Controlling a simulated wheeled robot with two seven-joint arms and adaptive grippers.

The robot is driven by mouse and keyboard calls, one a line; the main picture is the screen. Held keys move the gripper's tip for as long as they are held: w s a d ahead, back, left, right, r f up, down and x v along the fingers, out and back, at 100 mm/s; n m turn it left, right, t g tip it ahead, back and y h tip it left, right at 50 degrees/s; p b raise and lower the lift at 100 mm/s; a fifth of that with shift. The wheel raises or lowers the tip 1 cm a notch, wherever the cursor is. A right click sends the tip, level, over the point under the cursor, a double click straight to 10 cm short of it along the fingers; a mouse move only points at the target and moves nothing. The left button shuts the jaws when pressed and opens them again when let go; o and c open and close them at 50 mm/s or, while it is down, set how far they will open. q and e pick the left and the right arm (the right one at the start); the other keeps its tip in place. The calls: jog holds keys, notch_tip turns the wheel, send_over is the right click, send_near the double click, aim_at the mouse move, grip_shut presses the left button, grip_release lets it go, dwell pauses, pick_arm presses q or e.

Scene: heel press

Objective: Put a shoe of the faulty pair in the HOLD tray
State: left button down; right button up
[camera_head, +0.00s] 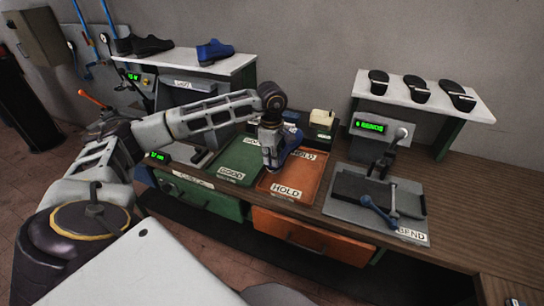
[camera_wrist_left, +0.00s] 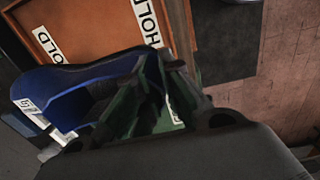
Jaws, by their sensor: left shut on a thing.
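My left gripper (camera_head: 272,165) is shut on a blue shoe (camera_head: 290,142), above the orange HOLD tray (camera_head: 312,187). In the left wrist view the fingers (camera_wrist_left: 158,98) grip the blue shoe (camera_wrist_left: 62,80), which has a small white tag at its end. The tray (camera_wrist_left: 95,22) shows behind the shoe there. Whether the shoe touches the tray is unclear. Another blue shoe (camera_head: 214,51) and black footwear (camera_head: 151,45) stand on the left shelf. My right gripper is not in view.
A green tray (camera_head: 232,172) lies left of the HOLD tray. A grey press with a blue-handled lever (camera_head: 378,210) stands to the right, below a green display (camera_head: 369,126). Three dark shoe-like pieces (camera_head: 417,89) sit on the right shelf (camera_head: 400,101). The bench's right end (camera_head: 465,215) is clear.

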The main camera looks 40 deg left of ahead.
aim_at(272, 172)
pick_arm(q)
jog(key=shift+f+b, duration=1)
jog(key=shift+f, duration=1.2)
jog(key=shift+f+b, duration=0.55)
jog(key=shift+f, duration=0.1)
jog(key=shift+f+b, duration=0.4)
jog(key=shift+f, duration=0.1)
jog(key=shift+f+b, duration=0.3)
jog(key=shift+f, duration=0.3)
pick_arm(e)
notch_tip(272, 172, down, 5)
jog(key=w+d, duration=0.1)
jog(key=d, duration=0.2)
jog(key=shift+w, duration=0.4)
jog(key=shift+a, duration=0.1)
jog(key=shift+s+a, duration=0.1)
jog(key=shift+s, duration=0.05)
